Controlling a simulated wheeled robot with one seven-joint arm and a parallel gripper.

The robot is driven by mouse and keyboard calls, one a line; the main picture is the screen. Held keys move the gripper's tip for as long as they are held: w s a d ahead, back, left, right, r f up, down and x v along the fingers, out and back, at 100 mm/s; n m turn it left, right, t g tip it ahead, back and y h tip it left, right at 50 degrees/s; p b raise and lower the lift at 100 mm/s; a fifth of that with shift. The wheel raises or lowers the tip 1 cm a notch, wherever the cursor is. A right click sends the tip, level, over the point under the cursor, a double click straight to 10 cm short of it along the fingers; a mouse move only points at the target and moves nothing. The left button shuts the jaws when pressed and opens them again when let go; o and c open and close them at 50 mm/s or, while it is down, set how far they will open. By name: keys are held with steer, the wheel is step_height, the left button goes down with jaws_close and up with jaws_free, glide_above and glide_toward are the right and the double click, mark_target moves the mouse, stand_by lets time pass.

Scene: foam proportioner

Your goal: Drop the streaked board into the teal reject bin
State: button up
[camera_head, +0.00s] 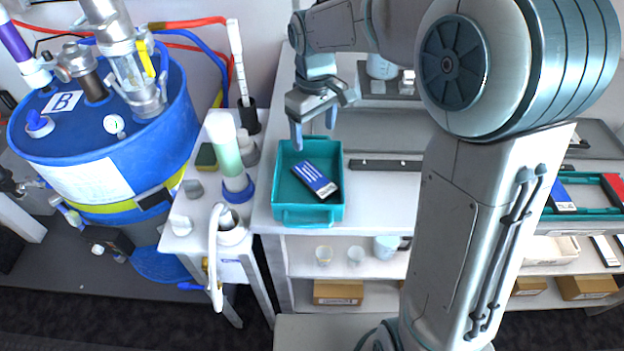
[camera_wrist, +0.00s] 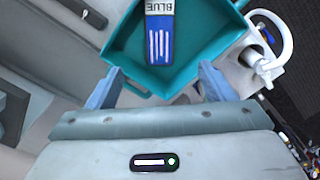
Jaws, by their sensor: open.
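The teal bin (camera_head: 290,215) stands on the white bench, left of my arm. In the wrist view the board (camera_wrist: 159,35) shows the word BLUE and white stripes, inside the teal bin (camera_wrist: 190,75). My gripper (camera_head: 313,128) is above the bin's back edge, with its fingers apart and nothing between them. In the wrist view my gripper (camera_wrist: 160,88) has its fingers spread on either side of the bin's near part, apart from the board.
A blue drum (camera_head: 160,130) with hoses and a small white stand with a green-filled cylinder (camera_head: 229,155) are at the left. A dark strip (camera_head: 385,165) lies right of the bin. Another teal tray (camera_head: 590,213) with blue and red boards is at the far right.

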step_height(320, 180, up, 6)
stand_by(0.6)
steer(key=s+d+f+m+t, duration=0.1)
steer(key=s+d+f+m, duration=0.1)
steer(key=s+d+m, duration=0.2)
steer(key=s+d+f+m+t, duration=0.2)
steer(key=s+d+m, duration=0.2)
steer(key=s+d, duration=0.6)
steer(key=s, duration=0.5)
steer(key=shift+s+f+m, duration=0.25)
steer(key=shift+f+m, duration=0.05)
